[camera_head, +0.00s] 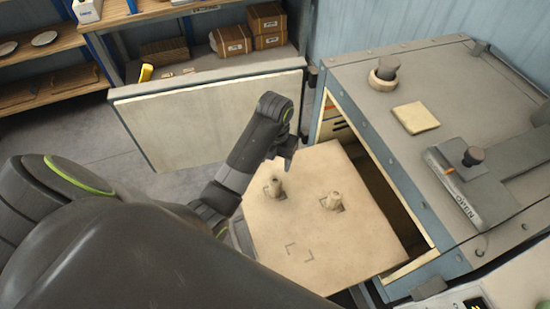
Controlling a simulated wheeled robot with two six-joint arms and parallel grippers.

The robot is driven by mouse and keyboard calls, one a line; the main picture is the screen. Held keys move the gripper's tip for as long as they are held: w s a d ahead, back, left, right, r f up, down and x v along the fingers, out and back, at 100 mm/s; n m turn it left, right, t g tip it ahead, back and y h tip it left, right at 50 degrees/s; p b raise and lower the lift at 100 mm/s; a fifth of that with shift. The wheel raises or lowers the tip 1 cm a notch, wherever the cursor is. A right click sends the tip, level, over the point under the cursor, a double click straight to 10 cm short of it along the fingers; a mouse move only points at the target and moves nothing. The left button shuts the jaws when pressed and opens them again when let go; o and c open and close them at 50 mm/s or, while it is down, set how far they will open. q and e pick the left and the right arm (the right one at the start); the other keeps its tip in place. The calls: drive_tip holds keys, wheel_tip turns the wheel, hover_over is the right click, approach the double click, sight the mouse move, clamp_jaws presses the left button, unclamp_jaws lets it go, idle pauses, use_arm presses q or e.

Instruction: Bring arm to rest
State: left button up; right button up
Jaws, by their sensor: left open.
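My left arm comes in from the left and ends in the dark left gripper (283,153), which is open. It hangs over the back edge of the pulled-out beige tray (350,245), and nothing shows in it. Two small pale pieces stand on the tray: one (275,187) just below the gripper and another (331,201) to the right of it. A bracket-marked spot on the tray's front part is bare. The grey dryer (440,75) stands at the right with its door (215,120) swung open. My right gripper is not in view.
A yellow square pad (415,117) and a round knob-like piece (384,73) are on the dryer top. Shelves with cardboard boxes (267,26) and plates (44,38) stand at the back. Bare floor (70,140) lies left of the door.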

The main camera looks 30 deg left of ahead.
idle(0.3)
use_arm(q)
drive_tip(key=s+a+m+t+y, duration=0.1)
drive_tip(key=s+a+m+t, duration=0.15)
drive_tip(key=s+m, duration=1.3)
drive_tip(key=s+a+m+t+y, duration=0.1)
drive_tip(key=s+a+m, duration=0.3)
drive_tip(key=s+m, duration=1.15)
drive_tip(key=w+a+f+m+g+b, duration=0.1)
drive_tip(key=w+f+m+b, duration=0.2)
drive_tip(key=f, duration=1.3)
drive_tip(key=w+a+f+m+b, duration=0.1)
drive_tip(key=w+f+m+b, duration=0.2)
drive_tip(key=f, duration=1.2)
drive_tip(key=s+f+b, duration=0.3)
drive_tip(key=s+f, duration=0.4)
drive_tip(key=f, duration=0.3)
drive_tip(key=s+d+f+n+g+h+b, duration=0.1)
drive_tip(key=s+f+b, duration=0.2)
drive_tip(key=s+f, duration=0.5)
wheel_tip(320, 180, down, 3)
drive_tip(key=shift+d+f+b, duration=0.2)
drive_tip(key=shift+b, duration=0.1)
